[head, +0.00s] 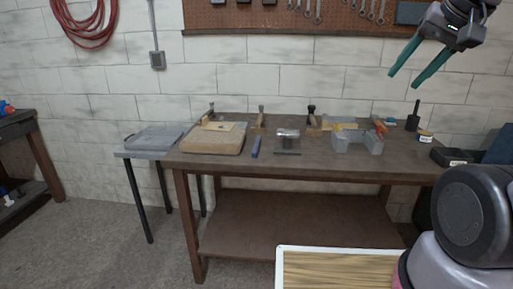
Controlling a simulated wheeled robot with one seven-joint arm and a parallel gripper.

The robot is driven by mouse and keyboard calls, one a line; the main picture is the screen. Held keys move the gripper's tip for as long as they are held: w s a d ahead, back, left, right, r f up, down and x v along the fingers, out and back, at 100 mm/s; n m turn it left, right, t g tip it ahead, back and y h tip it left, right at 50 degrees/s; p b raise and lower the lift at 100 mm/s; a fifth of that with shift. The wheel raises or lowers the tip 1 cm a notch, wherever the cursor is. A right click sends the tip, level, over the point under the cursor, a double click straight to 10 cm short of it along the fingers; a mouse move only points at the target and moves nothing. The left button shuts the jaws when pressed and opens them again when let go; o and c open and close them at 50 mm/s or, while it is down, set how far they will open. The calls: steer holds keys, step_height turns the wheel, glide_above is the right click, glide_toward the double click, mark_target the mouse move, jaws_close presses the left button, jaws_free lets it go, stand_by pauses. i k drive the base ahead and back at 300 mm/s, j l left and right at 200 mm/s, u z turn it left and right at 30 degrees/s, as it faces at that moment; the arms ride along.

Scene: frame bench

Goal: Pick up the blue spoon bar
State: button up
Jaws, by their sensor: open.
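A small blue bar (256,147), which looks like the blue spoon bar, lies on the brown workbench (218,167) near its front edge. It sits just right of a tan block-like bag and left of a grey metal piece. My gripper (403,80) is high at the upper right, in front of the wall. Its two green fingers are apart with nothing between them. It is well above the bench and far to the right of the blue bar.
On the bench are a tan bag (212,141), a grey metal piece (287,136), a dark strip (288,153), a grey block fixture (352,143) and a black tray (451,157). A small grey side table (150,140) stands left. A white-rimmed wooden board (340,250) is in front.

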mark_target(255, 146)
steer(key=j+z, duration=0.2)
steer(key=z, duration=0.2)
steer(key=j+z, duration=0.2)
steer(key=z, duration=0.2)
steer(key=j+z, duration=0.25)
steer(key=z, duration=0.15)
steer(key=k+j+z, duration=0.1)
steer(key=j, duration=0.3)
steer(key=k+j+z, duration=0.1)
steer(key=j, duration=0.35)
steer(key=k+j+z, duration=0.1)
steer(key=j, duration=0.3)
steer(key=k+j+z, duration=0.1)
steer(key=j, duration=0.3)
steer(key=k+j, duration=0.2)
steer(key=j, duration=0.15)
steer(key=z, duration=0.05)
